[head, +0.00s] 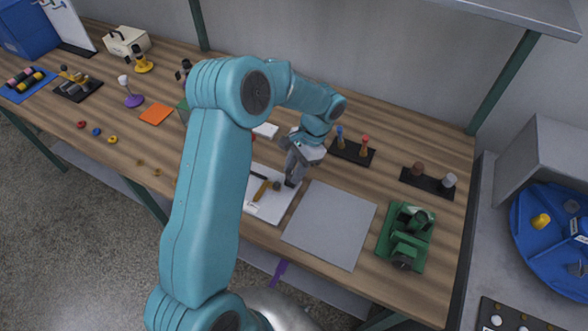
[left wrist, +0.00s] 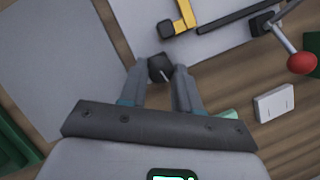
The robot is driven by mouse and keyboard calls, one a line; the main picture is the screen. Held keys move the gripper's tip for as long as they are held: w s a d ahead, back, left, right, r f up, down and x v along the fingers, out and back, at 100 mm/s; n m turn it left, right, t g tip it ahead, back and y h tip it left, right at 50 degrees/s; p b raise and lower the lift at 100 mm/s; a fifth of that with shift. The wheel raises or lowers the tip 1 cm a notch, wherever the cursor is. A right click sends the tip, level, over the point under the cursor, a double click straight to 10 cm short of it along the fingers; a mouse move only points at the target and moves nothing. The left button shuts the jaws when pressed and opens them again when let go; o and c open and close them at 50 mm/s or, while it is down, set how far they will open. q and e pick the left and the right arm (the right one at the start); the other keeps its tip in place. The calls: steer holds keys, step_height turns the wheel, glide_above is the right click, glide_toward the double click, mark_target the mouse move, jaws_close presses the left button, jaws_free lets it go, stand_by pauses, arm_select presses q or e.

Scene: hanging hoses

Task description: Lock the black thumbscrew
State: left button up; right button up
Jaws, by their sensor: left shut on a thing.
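My left gripper (left wrist: 160,80) points down over the front of the bench, and its fingers are shut on a small dark faceted knob (left wrist: 159,66) that looks like the black thumbscrew. In the head view the left gripper (head: 291,180) is at the right part of a white board (head: 271,208). A yellow bar (head: 262,190) with a dark end block lies on this board; the bar also shows in the left wrist view (left wrist: 186,14), apart from the fingertips. The knob's underside is hidden, and I cannot tell whether it is seated. My right gripper is not in view.
A bare grey plate (head: 330,224) lies right of the board, with a green device (head: 406,238) beyond it. Black racks with pegs (head: 352,151) stand behind. A red ball lever (left wrist: 301,63) and white block (left wrist: 274,103) lie near the gripper. My left arm hides the bench middle.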

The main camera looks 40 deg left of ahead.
arm_select(q)
steer(key=shift+d+m+y, duration=0.1)
steer(key=shift+m+y, duration=0.3)
steer(key=shift+m, duration=0.7)
steer(key=shift+t+b, duration=0.3)
steer(key=o, duration=0.8)
steer(key=shift+r, duration=0.1)
steer(key=v, duration=1.6)
steer(key=shift+w+d, duration=0.1)
steer(key=shift+d, duration=0.05)
